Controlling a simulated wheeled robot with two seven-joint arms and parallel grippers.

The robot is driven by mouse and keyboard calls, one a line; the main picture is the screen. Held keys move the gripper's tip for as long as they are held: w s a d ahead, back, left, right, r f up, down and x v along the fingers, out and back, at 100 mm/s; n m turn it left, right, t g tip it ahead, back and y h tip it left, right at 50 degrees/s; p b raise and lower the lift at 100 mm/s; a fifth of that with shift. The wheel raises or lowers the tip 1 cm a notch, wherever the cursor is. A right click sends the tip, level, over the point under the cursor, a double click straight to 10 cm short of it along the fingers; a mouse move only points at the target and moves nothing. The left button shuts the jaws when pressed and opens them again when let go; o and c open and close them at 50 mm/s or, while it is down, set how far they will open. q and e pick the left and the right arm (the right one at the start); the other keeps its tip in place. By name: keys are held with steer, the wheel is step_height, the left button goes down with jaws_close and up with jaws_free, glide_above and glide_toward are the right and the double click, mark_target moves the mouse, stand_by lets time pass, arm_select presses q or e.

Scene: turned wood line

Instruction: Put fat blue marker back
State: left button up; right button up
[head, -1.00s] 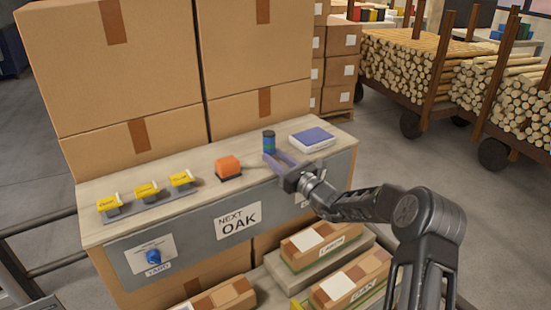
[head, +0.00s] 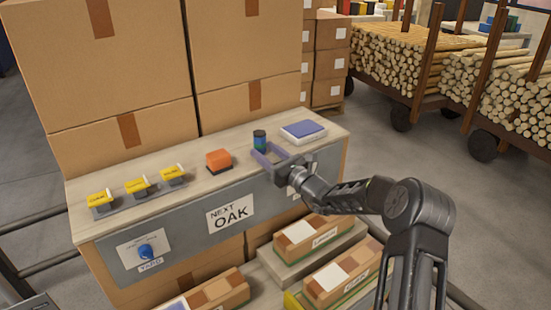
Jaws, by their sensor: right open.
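The fat blue marker (head: 260,141) looks like a short, thick upright cylinder with a dark top and a blue-green body. It stands on the light wooden counter top (head: 232,182). My right gripper (head: 266,152) reaches in from the right, open, its two purple-grey fingers pointing toward the marker's near side. The fingertips are very close to its base; I cannot tell whether they touch it. Nothing shows between the fingers. My left gripper is out of view.
An orange block (head: 219,160) sits left of the marker; a white box with a blue-purple top (head: 303,132) lies to its right. Several yellow-topped pieces (head: 137,186) stand in a row at the left. Large cardboard boxes (head: 108,70) rise behind the counter.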

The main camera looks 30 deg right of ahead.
steer(key=shift+d+r+p, duration=0.15)
steer(key=shift+d+p, duration=0.05)
steer(key=shift+p, duration=0.1)
steer(key=shift+s+d+r, duration=0.1)
steer(key=shift+d, duration=0.05)
steer(key=b+v, duration=0.2)
steer(key=v, duration=0.9)
steer(key=shift+s, duration=0.35)
